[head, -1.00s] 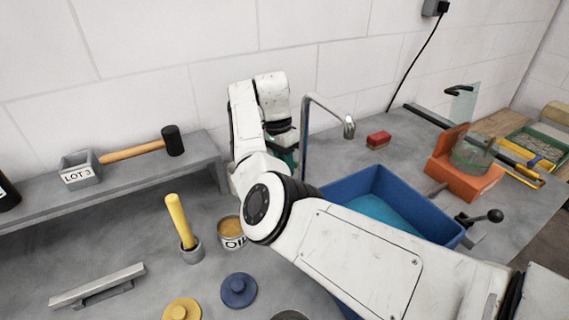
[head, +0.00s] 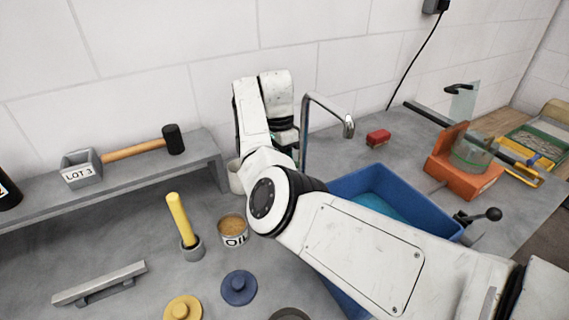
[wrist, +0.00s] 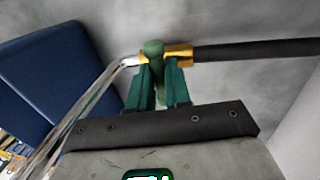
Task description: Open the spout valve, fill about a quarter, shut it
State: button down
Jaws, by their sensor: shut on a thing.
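The chrome spout (head: 304,135) rises behind my arm and bends over to a downturned outlet (head: 348,126) toward the blue tub (head: 372,172). In the wrist view, the chrome pipe (wrist: 92,100) meets a brass fitting (wrist: 179,53) with a green valve handle (wrist: 153,47) on it. My gripper (wrist: 162,75) has its green fingers shut on this handle. In the head view, my arm hides the gripper and the valve. Blue-green shows inside the tub; I cannot tell its level, and no stream is visible at the outlet.
A dark pipe (wrist: 255,48) runs right from the fitting. A red block (head: 378,138) lies right of the spout. A shelf (head: 120,182) lies further left.

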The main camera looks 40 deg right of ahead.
jog(key=c, duration=1.1)
grip_release()
notch_tip(320, 180, up, 11)
jog(key=w, duration=0.2)
jog(key=shift+d+f+p, duration=0.2)
jog(key=shift+d+p, duration=0.15)
